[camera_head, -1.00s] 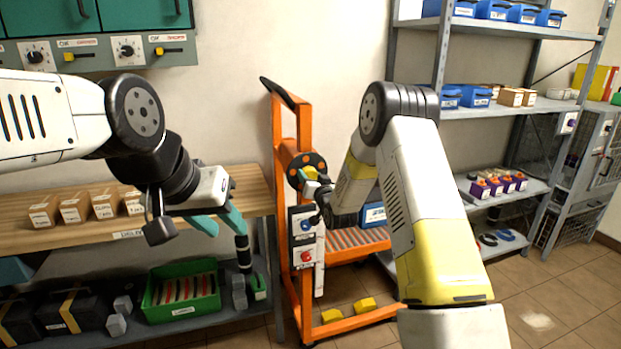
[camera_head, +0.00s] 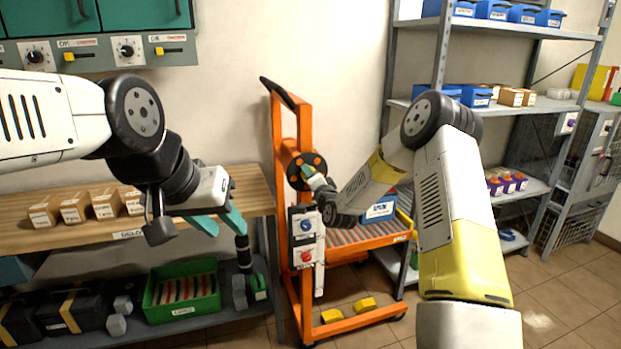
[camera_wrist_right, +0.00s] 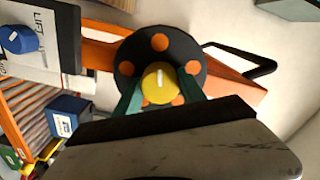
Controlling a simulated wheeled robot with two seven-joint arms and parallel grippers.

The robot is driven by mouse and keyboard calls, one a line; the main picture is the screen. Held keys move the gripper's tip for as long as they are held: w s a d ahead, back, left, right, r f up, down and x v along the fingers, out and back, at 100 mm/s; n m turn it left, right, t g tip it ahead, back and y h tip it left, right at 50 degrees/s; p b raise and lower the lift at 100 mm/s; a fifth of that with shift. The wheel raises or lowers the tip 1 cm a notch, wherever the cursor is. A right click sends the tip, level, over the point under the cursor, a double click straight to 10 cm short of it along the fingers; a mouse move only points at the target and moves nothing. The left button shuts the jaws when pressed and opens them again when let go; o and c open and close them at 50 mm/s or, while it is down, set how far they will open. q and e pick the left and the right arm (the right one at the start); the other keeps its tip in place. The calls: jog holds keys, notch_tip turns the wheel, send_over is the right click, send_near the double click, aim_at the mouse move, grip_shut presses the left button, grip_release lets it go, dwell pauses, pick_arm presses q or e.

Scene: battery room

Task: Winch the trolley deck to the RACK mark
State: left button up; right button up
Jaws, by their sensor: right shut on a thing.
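The orange trolley (camera_head: 277,150) stands upright in the middle of the head view. Its winch wheel (camera_head: 296,163), black with orange dots, is on the mast. In the right wrist view the wheel (camera_wrist_right: 127,85) has a yellow knob (camera_wrist_right: 158,79) at its middle. My right gripper (camera_head: 307,172) is at the wheel, its green fingers shut on the knob, one on each side. The roller deck (camera_head: 345,250) is low on the trolley and carries a blue box (camera_head: 380,210). I cannot make out a RACK mark. My left gripper (camera_head: 222,226) is open and empty before the bench.
A panel with a blue and a red knob (camera_head: 306,240) is below the wheel. The wooden bench (camera_head: 245,190) with cartons stands left, a green crate (camera_head: 182,290) beneath it. Grey shelving (camera_head: 440,60) stands right. Yellow blocks (camera_head: 365,304) are on the trolley's base.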

jog(key=shift+m, duration=0.4)
jog(key=o, duration=1.4)
jog(key=shift+s, duration=0.1)
jog(key=v, duration=0.7)
jog(key=shift+s+d, duration=0.15)
jog(key=shift+s, duration=0.1)
